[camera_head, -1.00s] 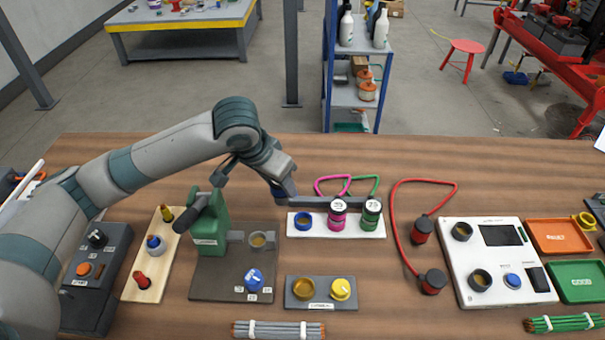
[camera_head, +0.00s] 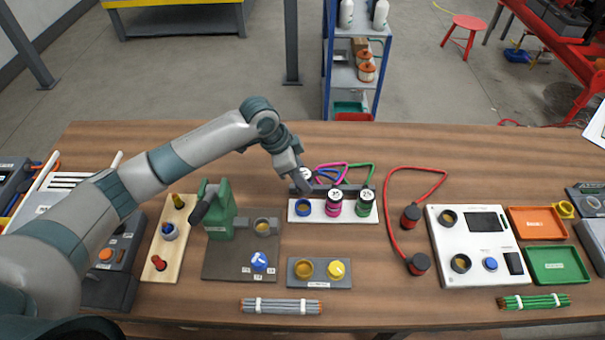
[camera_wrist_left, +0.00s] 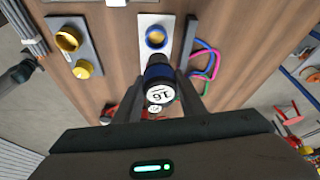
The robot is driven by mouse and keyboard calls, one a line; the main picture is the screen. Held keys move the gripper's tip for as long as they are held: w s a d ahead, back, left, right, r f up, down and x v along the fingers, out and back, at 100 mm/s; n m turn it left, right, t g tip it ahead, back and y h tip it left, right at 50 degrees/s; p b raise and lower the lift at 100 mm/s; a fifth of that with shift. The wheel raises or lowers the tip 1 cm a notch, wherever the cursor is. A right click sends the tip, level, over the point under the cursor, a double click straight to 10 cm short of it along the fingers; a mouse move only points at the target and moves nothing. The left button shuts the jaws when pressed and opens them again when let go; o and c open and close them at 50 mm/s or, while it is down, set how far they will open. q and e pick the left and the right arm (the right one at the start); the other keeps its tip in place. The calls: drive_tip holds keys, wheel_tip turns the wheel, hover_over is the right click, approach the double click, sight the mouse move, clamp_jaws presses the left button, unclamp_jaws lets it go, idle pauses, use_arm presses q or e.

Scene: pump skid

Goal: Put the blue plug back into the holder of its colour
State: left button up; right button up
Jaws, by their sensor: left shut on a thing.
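My left gripper (camera_head: 304,182) is shut on the blue plug (camera_wrist_left: 159,78), which has a dark body and a white label reading 16. In the head view the plug's white top (camera_head: 304,174) shows at the fingertips, and the rest is mostly hidden. The blue holder (camera_head: 303,208) is an empty ring at the left end of a white strip (camera_head: 319,215). It also shows in the wrist view (camera_wrist_left: 157,37), just beyond the plug and apart from it.
A magenta plug (camera_head: 334,203) and a green plug (camera_head: 366,202) stand in the same strip, with cable loops behind. A dark bar (camera_head: 347,190) runs behind the strip.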

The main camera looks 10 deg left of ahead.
use_arm(q)
drive_tip(key=shift+f, duration=0.2)
wheel_tip(320, 180, down, 5)
drive_tip(key=b, duration=0.5)
drive_tip(key=shift+f+b, duration=0.1)
drive_tip(key=shift+b, duration=0.25)
drive_tip(key=shift+p, duration=1.05)
idle(0.6)
drive_tip(key=shift+f+b, duration=0.5)
drive_tip(key=shift+f, duration=1.15)
idle(1.2)
drive_tip(key=o, duration=1.3)
drive_tip(key=shift+r, duration=0.1)
